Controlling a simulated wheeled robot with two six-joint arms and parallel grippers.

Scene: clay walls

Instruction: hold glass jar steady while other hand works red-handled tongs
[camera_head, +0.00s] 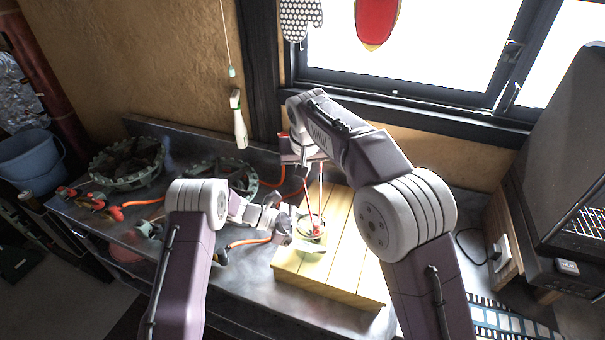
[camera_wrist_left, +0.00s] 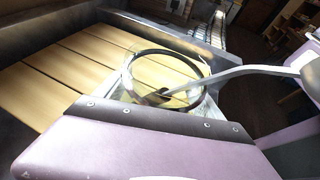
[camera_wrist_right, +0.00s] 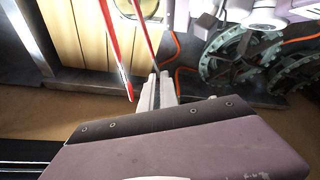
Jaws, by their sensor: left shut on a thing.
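The glass jar (camera_head: 312,236) stands on the slatted wooden board. Its round rim also shows in the left wrist view (camera_wrist_left: 204,66). My left gripper (camera_head: 286,226) is shut on the jar from the left side. The red-handled tongs (camera_head: 321,190) stand nearly upright, with their lower end at the jar. In the right wrist view, their two red handles (camera_wrist_right: 117,50) are spread apart. My right gripper (camera_wrist_right: 158,90) is at the upper end of the tongs, its fingers close by one handle. I cannot tell whether they grip it.
The wooden board (camera_head: 350,225) lies on a dark metal worktop. Green ring-shaped parts (camera_head: 128,165) and orange-cabled tools (camera_head: 112,212) lie to its left. A dark oven-like appliance (camera_head: 565,165) stands on the right, and a window is behind.

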